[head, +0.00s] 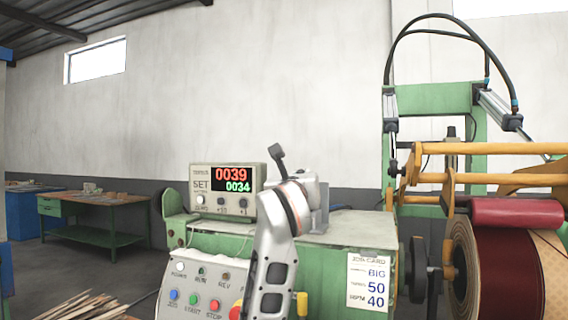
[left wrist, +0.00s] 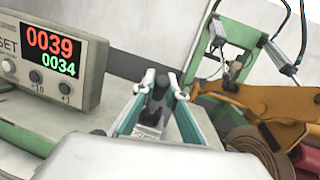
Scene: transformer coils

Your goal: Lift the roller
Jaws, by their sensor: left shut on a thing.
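The roller (head: 515,212) is a dark red cylinder at the right of the head view, under yellow arms. It lies against the top of the wound coil (head: 508,268), and its edge shows at the lower right of the left wrist view (left wrist: 309,158). My left gripper (left wrist: 161,82) is over the machine top, left of the roller and apart from it. Its fingers are shut on a small dark lever (left wrist: 158,92). My right gripper is in neither view.
A counter box (head: 227,190) reading 0039 and 0034 stands close left of my left gripper. A button panel (head: 205,288) and a job card (head: 370,282) are on the green machine's front. Yellow arms (head: 480,180) and a green frame (head: 435,99) stand at right.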

